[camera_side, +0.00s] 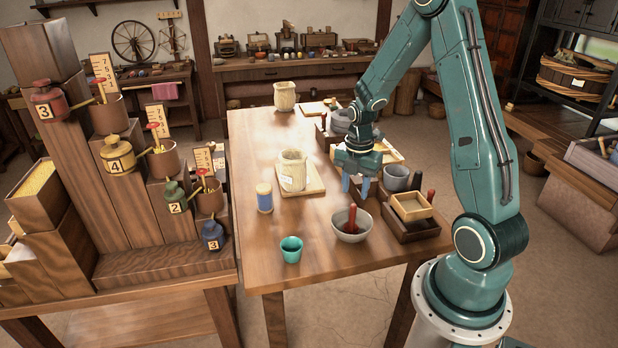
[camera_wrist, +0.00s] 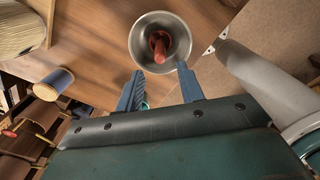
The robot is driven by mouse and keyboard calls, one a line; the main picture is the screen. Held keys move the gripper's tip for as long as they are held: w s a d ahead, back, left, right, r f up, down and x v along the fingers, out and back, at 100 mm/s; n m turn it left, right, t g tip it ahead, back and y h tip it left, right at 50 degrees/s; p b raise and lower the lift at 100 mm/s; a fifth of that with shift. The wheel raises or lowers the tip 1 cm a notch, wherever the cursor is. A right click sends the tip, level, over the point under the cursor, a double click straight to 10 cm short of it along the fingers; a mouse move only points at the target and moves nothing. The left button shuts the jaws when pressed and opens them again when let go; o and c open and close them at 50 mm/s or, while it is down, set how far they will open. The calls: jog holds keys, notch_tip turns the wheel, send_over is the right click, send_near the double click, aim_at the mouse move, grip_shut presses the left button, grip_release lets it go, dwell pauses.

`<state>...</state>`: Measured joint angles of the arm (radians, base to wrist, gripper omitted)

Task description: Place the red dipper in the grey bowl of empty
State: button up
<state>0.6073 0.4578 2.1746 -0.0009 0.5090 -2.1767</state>
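The grey bowl (camera_side: 341,234) stands on the table near its front edge. The red dipper (camera_side: 352,219) is in the bowl, its red handle sticking up above the rim. In the wrist view the bowl (camera_wrist: 137,42) is at the top centre, with the dipper (camera_wrist: 160,46) inside it. My gripper (camera_side: 356,187) is above the table, behind and above the bowl in the side view. Its two blue fingers are apart with nothing between them. In the wrist view my gripper (camera_wrist: 160,72) shows its fingertips near the bowl's lower rim, clear of the dipper.
A teal cup (camera_side: 291,250) and a blue-and-cream jar (camera_side: 264,198) stand left of the bowl. A dark tray with a wooden box (camera_side: 411,207) and a dark red handle (camera_side: 430,196) are to the right. A cream crock (camera_side: 293,171) stands on a board behind.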

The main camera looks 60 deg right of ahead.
jog(key=shift+r, duration=0.85)
jog(key=shift+a+r, duration=0.25)
jog(key=shift+r, duration=0.05)
jog(key=s+a+r+m+t, duration=0.2)
jog(key=a+r+m+t, duration=0.1)
jog(key=a+r+m, duration=0.9)
jog(key=s+a+r+m+t, duration=0.2)
jog(key=s+a+r+m, duration=0.4)
jog(key=s+a+r, duration=0.2)
jog(key=shift+s+a+r+t, duration=0.2)
jog(key=shift+s+t, duration=0.1)
jog(key=shift+s, duration=0.85)
